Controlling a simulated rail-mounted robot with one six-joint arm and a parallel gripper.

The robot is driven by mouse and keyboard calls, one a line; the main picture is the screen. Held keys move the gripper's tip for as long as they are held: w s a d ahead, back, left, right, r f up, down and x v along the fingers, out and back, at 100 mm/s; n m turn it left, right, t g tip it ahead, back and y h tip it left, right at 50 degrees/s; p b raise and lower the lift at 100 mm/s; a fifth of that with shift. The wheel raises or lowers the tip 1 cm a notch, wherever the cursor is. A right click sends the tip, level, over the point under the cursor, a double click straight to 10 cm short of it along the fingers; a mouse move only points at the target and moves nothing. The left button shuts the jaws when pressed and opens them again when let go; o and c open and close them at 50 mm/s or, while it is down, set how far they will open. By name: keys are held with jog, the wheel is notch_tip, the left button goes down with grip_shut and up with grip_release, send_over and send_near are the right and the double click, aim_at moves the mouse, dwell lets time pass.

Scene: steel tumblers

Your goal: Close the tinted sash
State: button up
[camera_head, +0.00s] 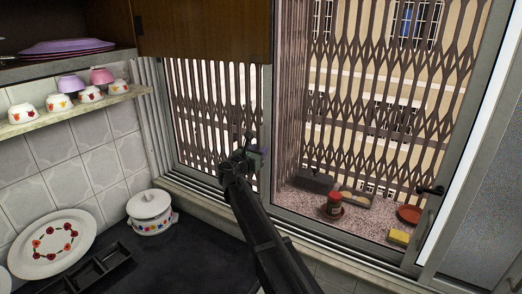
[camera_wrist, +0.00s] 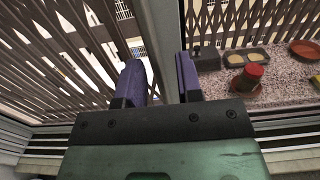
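The window has a left sash with a grey metal stile (camera_head: 267,105), and a grille shows through its pane. I cannot tell for sure which pane is tinted. My gripper (camera_head: 252,158) is at this stile, a little below mid-height. In the wrist view my gripper (camera_wrist: 162,82) has its two purple fingers apart, with the grey stile (camera_wrist: 163,35) showing behind and between them. Nothing is clearly held, and contact with the stile cannot be told. On the right, a grey frame (camera_head: 462,130) carries a dark handle (camera_head: 430,190).
On the granite sill (camera_head: 310,205) stand a red-lidded jar (camera_head: 334,205), a dark tray (camera_head: 315,181), a terracotta saucer (camera_head: 409,214) and a yellow sponge (camera_head: 399,237). A white pot (camera_head: 150,212) and floral plate (camera_head: 52,243) are at left. A wooden cabinet (camera_head: 205,28) hangs above.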

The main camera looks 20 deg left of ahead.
jog(key=s+a, duration=0.1)
jog(key=s, duration=0.8)
jog(key=shift+a, duration=0.1)
jog(key=s+d+f+m+g+h, duration=0.1)
jog(key=s+d+f+m+g, duration=0.25)
jog(key=d+m, duration=0.4)
jog(key=s+d+f+m+g, duration=0.35)
jog(key=d+f+m, duration=0.2)
jog(key=d, duration=0.35)
jog(key=s+d+f+m+g+h, duration=0.15)
jog(key=d+f+m+g, duration=0.25)
jog(key=d+m, duration=0.45)
jog(key=s+d+f+m+g+y, duration=0.1)
jog(key=s+d+m, duration=0.3)
jog(key=d, duration=0.6)
jog(key=s+d+f+m+g+y+b, duration=0.1)
jog(key=s+d+f+m+g+y, duration=0.1)
jog(key=s+d, duration=0.4)
jog(key=s+d+f+m+g+y, duration=0.2)
jog(key=s+d+m, duration=0.3)
jog(key=d, duration=0.9)
jog(key=shift+d+f+m+g, duration=0.2)
jog(key=shift+f+m+g, duration=0.05)
jog(key=shift+m+g, duration=0.7)
